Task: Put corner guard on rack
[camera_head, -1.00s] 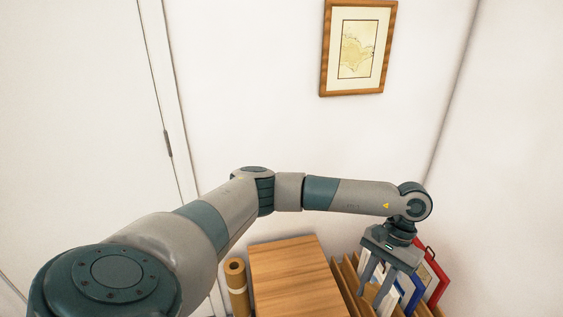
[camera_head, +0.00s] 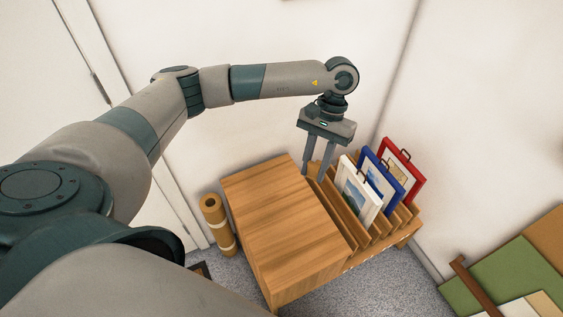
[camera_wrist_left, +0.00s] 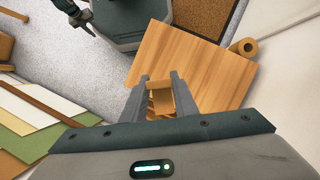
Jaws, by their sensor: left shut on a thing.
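My left gripper (camera_head: 317,170) points down over the wooden rack (camera_head: 362,240), near its back left slots and beside the brown cabinet top. In the left wrist view the gripper (camera_wrist_left: 158,80) is shut on a small tan piece (camera_wrist_left: 162,97), which appears to be the corner guard. In the head view the piece is too small to make out between the fingers. I cannot tell whether it touches the rack. What looks like my right gripper (camera_wrist_left: 78,17) shows small and dark at the top of the wrist view; its jaws are unclear.
White-framed (camera_head: 357,190), blue-framed (camera_head: 382,184) and red-framed (camera_head: 402,171) prints stand in the rack, right of my left gripper. The wooden cabinet (camera_head: 280,220) has a bare top. A brown roll (camera_head: 217,225) stands left of it. Coloured boards (camera_head: 510,275) lie at lower right.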

